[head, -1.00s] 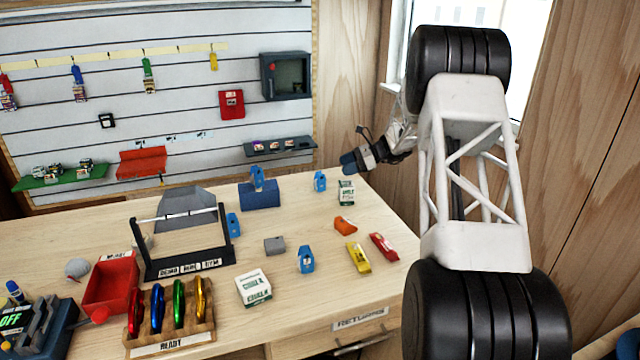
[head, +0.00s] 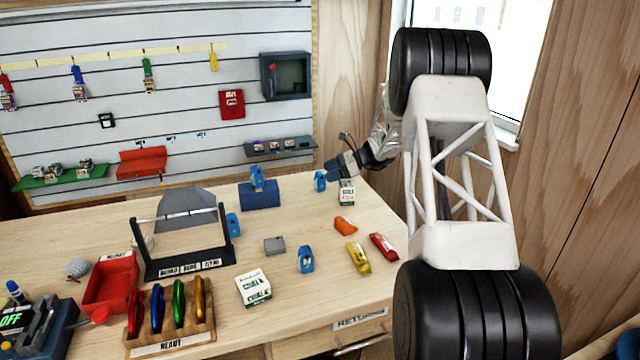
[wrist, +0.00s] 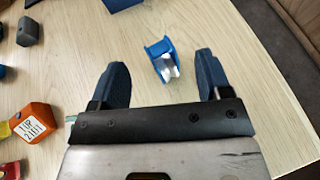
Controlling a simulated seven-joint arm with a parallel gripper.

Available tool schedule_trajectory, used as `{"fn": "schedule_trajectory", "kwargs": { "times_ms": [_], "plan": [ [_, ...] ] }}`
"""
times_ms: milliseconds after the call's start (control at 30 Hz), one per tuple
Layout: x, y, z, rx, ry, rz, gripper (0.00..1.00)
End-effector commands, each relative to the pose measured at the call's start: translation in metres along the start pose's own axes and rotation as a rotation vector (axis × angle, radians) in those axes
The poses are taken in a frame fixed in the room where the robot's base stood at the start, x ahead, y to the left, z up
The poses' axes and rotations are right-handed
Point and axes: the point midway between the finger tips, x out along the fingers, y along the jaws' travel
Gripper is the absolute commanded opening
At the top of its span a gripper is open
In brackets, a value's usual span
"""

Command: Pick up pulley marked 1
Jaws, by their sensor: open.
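Several small blue pulleys stand on the table in the head view: one (head: 320,181) at the back right, one (head: 306,259) nearer the front, one (head: 233,224) by the black frame, and one (head: 257,178) on a blue block. I cannot read a number on any of them. My gripper (head: 335,168) is just right of the back-right pulley. In the wrist view, my open gripper (wrist: 161,64) has a blue pulley (wrist: 155,50) with a silvery inside in the gap between its fingers as seen from above. Contact does not show.
An orange piece (head: 345,224), a yellow piece (head: 358,258), a red piece (head: 383,247) and a grey block (head: 274,246) lie nearer the front. Bare wood surrounds the pulley in the wrist view.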

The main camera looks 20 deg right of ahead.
Motion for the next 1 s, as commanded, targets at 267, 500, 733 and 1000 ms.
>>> {"fn": "schedule_trajectory", "kwargs": {
  "times_ms": [267, 500, 733, 1000],
  "plan": [
    [0.008, 0.0, 0.0, 0.0, -0.001, 0.001, 0.71],
    [0.035, 0.0, 0.0, 0.0, 0.0, 0.002, 0.71],
    [0.057, 0.0, 0.0, 0.0, -0.001, 0.001, 0.71],
    [0.06, 0.0, 0.0, 0.0, 0.0, 0.0, 0.71]
  ]
}}
